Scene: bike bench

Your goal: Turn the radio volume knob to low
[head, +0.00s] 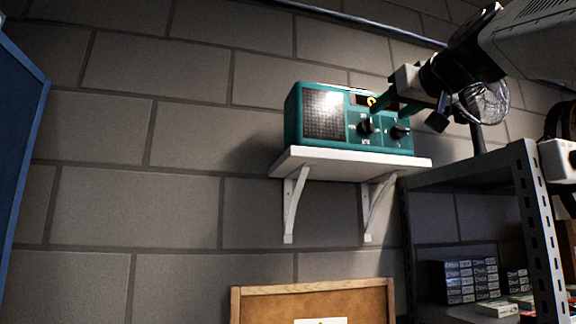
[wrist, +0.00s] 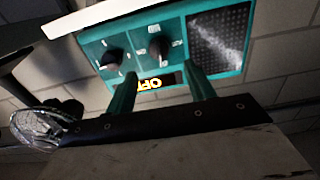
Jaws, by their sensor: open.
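A teal radio (head: 345,118) stands on a white wall shelf (head: 350,165), its speaker grille at left. Its front has two dark knobs, a left knob (head: 367,125) and a right knob (head: 399,131). The wrist view is upside down: the left knob (wrist: 158,47) shows nearer the grille, the right knob (wrist: 111,57) farther away. I cannot read which one is for volume. A small display (wrist: 158,84) shows yellow letters that look like "OFF". My gripper (head: 392,106) is open and empty in front of the radio's upper right; its teal fingers (wrist: 161,72) appear apart from both knobs.
A grey metal rack (head: 530,200) with several small boxes (head: 470,280) stands at right. A wire-caged fan or lamp (head: 485,103) is close to my arm. A wood-framed board (head: 315,300) is below the shelf. The wall left of the radio is clear.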

